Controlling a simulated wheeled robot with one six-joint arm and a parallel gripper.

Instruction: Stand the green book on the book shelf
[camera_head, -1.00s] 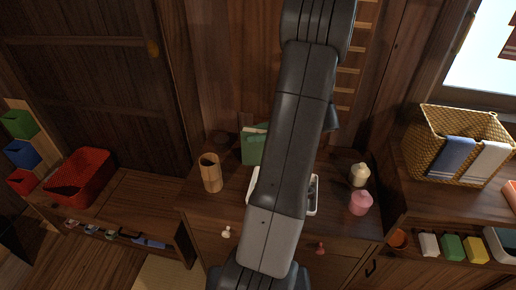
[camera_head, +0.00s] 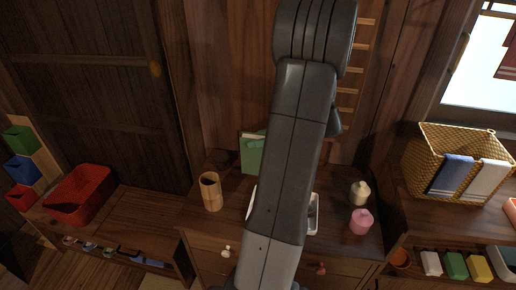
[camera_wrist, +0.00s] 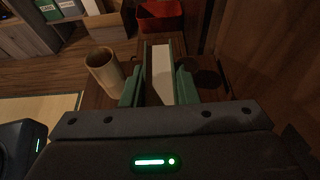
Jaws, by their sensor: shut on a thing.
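The green book (camera_wrist: 161,75) is upright between my gripper's fingers (camera_wrist: 160,88) in the wrist view, with its white page edge facing the camera and green cover along the sides. My gripper is shut on it. In the head view part of the green book (camera_head: 252,155) shows left of my arm, above the back of the cabinet top, and my arm hides the gripper. I cannot tell whether the book touches the cabinet top. I cannot identify the book shelf for sure; a wooden unit with green and grey labelled items (camera_wrist: 65,8) shows at the wrist view's top left.
A bamboo cup (camera_head: 211,191) stands left of the book on the cabinet. A white tray (camera_head: 313,212) is partly behind my arm. A cream pot (camera_head: 359,193) and a pink pot (camera_head: 361,221) stand right. A red basket (camera_head: 80,195) sits on the low bench at left.

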